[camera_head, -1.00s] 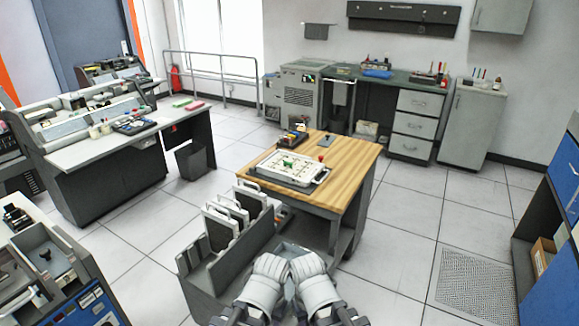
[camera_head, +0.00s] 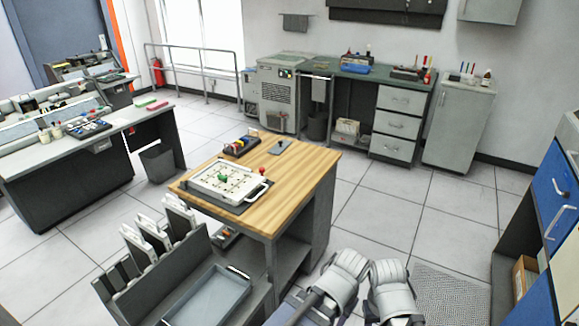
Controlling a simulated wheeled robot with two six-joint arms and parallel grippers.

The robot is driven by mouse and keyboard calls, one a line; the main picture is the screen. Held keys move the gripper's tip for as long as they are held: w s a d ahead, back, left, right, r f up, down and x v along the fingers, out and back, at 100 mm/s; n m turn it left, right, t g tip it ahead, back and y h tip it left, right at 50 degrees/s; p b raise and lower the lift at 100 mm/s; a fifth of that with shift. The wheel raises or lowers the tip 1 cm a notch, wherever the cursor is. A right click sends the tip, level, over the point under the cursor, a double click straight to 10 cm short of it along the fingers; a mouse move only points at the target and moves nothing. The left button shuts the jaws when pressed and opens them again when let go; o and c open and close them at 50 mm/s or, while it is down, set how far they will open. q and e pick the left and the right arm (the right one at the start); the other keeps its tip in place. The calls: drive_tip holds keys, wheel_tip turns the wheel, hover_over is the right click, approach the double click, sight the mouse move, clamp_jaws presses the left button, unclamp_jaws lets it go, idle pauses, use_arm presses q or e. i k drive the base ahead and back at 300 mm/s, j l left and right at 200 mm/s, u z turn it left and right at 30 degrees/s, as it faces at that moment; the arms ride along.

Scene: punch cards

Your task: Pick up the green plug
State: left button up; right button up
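A small green plug (camera_head: 222,178) sits on the white board (camera_head: 205,187) with a handle, on the wooden-topped table (camera_head: 290,172) left of centre. A small red item (camera_head: 262,171) stands at the board's right side. My two arms come in at the bottom, right of centre, showing pale rounded links side by side. They are well short of the table's board. The gripper fingers are not visible on either arm.
A grey rack (camera_head: 150,245) with upright panels and a tray (camera_head: 210,296) stands in front of the table. A dark tray of coloured items (camera_head: 240,147) lies at the table's back. Open floor (camera_head: 385,225) lies to the right.

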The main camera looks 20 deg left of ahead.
sight(220, 176)
drive_tip(key=i+l+z, duration=0.15)
drive_tip(key=i, duration=0.65)
drive_tip(key=i+l+z, duration=0.15)
drive_tip(key=i, duration=0.65)
drive_tip(key=i+u, duration=0.3)
drive_tip(key=i, duration=0.15)
drive_tip(key=i+l+u, duration=0.1)
drive_tip(key=i+u, duration=0.25)
drive_tip(key=i+j+u, duration=0.1)
drive_tip(key=i+u, duration=0.15)
drive_tip(key=u, duration=0.2)
drive_tip(key=i+u, duration=0.3)
drive_tip(key=u, duration=0.15)
drive_tip(key=i+l+u, duration=0.15)
drive_tip(key=u, duration=0.3)
drive_tip(key=i, duration=0.1)
